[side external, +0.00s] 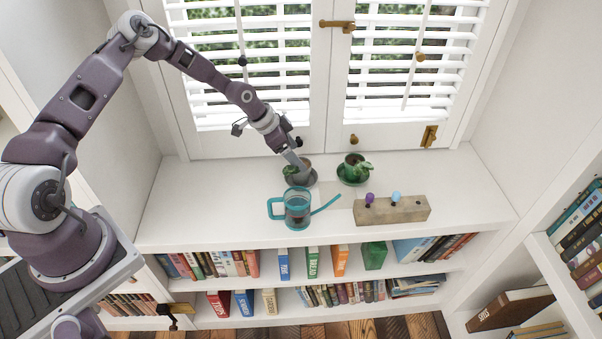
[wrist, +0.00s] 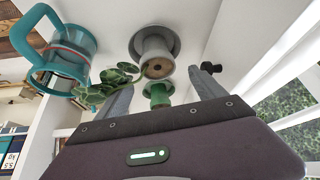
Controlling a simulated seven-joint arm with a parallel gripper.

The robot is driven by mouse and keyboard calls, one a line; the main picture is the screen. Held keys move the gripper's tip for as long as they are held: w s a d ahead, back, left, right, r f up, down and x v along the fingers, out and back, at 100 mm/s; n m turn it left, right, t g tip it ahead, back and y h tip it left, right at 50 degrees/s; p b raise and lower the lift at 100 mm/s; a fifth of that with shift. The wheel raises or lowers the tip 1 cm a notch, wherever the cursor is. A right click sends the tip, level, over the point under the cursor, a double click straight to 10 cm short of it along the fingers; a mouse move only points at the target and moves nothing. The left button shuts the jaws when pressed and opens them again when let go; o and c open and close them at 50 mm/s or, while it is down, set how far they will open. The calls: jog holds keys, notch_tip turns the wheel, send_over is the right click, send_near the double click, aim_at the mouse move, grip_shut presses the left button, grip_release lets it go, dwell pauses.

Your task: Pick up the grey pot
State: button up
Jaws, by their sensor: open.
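The grey pot (side external: 303,179) stands on a grey saucer (side external: 313,183) on the white window ledge, with a leafy green plant (side external: 290,171) at its left. In the wrist view the grey pot (wrist: 153,52) shows brown soil in its mouth and lies just beyond my fingertips, roughly centred between them. My gripper (side external: 299,164) reaches down at the pot's rim in the side view. In the wrist view my gripper (wrist: 162,80) is open, its two fingers apart, with nothing clamped. Whether a finger touches the pot, I cannot tell.
A green pot (side external: 354,161) with a plant stands to the right on a green saucer (side external: 352,179). A teal watering can (side external: 298,213) is in front. A wooden block (side external: 392,210) with purple and blue knobs lies front right. The shuttered window is behind; the ledge's left part is clear.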

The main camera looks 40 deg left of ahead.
jog(key=x, duration=0.5)
jog(key=shift+s+a+f, duration=0.1)
jog(key=shift+s+f, duration=0.15)
jog(key=shift+f, duration=0.25)
grip_shut()
notch_tip(320, 180, up, 13)
dwell(0.4)
jog(key=shift+n+y, duration=0.4)
jog(key=shift+n, duration=0.4)
notch_tip(320, 180, down, 10)
jog(key=shift+r, duration=0.2)
jog(key=shift+f, duration=1.4)
